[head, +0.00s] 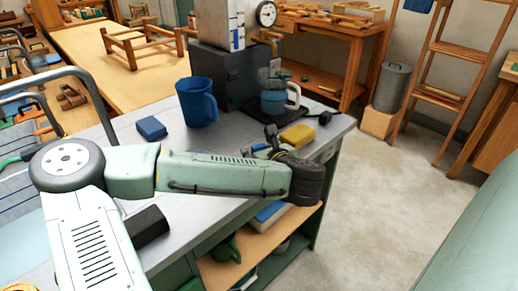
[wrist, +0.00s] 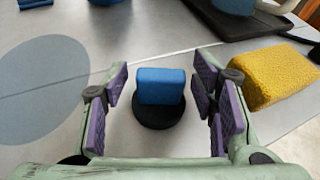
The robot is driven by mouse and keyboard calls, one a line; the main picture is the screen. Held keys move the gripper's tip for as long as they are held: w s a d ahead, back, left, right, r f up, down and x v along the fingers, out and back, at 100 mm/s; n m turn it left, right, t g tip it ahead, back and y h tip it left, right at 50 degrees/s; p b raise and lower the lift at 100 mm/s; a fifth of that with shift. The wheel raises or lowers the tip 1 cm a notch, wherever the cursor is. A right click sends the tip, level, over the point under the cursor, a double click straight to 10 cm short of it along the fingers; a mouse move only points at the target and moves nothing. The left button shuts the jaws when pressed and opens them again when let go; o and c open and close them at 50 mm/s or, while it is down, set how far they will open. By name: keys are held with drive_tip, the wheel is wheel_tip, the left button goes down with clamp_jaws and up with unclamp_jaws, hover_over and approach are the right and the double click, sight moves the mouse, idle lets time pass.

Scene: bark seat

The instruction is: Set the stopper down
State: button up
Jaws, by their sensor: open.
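The stopper, a blue block-shaped grip (wrist: 160,85) on a round black base (wrist: 158,114), stands upright on the grey counter in the wrist view. My gripper (wrist: 161,88) is open, with its purple pads on either side of the blue grip. Gaps show between the pads and the grip, so they do not touch it. In the head view my gripper (head: 264,151) is low over the counter near its right end, and my wrist partly hides it. I cannot make out the stopper clearly there.
A yellow sponge (wrist: 272,76) lies just right of my gripper; it shows in the head view too (head: 297,135). A flat blue-grey circle (wrist: 40,75) is on the counter to the left. A blue mug (head: 197,102), a blue block (head: 151,128) and a dark machine (head: 225,75) stand farther back.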

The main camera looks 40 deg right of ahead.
drive_tip(key=shift+r, duration=0.2)
drive_tip(key=b+v, duration=0.2)
drive_tip(key=v, duration=1)
drive_tip(key=shift+b, duration=0.4)
